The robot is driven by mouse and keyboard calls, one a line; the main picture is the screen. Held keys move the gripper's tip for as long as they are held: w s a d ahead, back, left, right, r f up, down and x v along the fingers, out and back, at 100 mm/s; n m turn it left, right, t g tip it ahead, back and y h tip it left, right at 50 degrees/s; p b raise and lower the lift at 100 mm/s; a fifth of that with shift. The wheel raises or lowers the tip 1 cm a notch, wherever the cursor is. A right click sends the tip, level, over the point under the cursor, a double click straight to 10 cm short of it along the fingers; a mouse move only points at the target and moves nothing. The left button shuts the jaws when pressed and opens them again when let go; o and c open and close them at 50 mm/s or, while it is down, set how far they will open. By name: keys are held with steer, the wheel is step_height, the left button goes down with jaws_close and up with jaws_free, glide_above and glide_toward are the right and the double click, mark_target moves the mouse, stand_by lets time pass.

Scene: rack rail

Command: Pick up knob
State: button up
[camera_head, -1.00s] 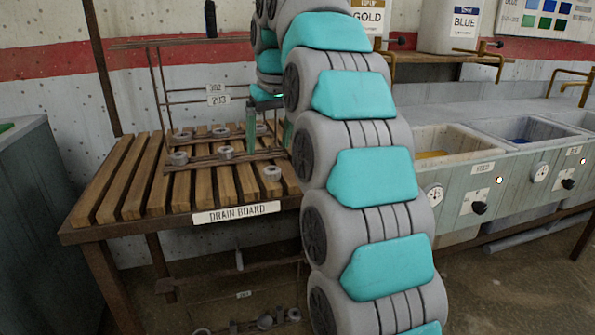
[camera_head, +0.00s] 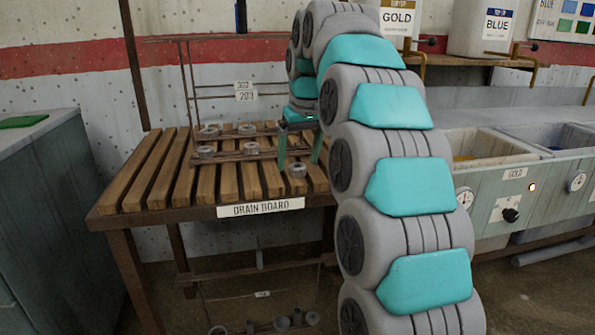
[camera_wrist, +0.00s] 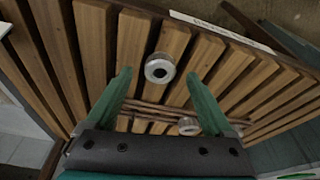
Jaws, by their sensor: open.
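A small grey ring-shaped knob (camera_head: 297,170) sits on the slats of the drain board (camera_head: 160,170), near its front edge and apart from the rails. In the wrist view the same knob (camera_wrist: 160,66) shows between the two fingertip lines. My gripper (camera_head: 299,158) is open and empty, with its green fingers pointing down just behind and above this knob. In the wrist view the gripper (camera_wrist: 159,76) has one finger on each side of the knob. I cannot tell the exact height of the fingertips. More grey knobs (camera_head: 205,152) sit along the thin brown rails (camera_head: 230,155) behind.
A rack (camera_head: 186,80) of thin rods with number tags (camera_head: 245,91) stands at the board's back. Several grey pieces (camera_head: 282,323) sit on a low shelf below. Basins (camera_head: 485,150) stand right, a grey-green cabinet (camera_head: 50,200) left. The board's left slats are clear.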

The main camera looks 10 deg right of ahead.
steer(key=shift+w+f, duration=0.15)
steer(key=shift+f, duration=0.5)
steer(key=shift+c, duration=0.4)
jaws_close()
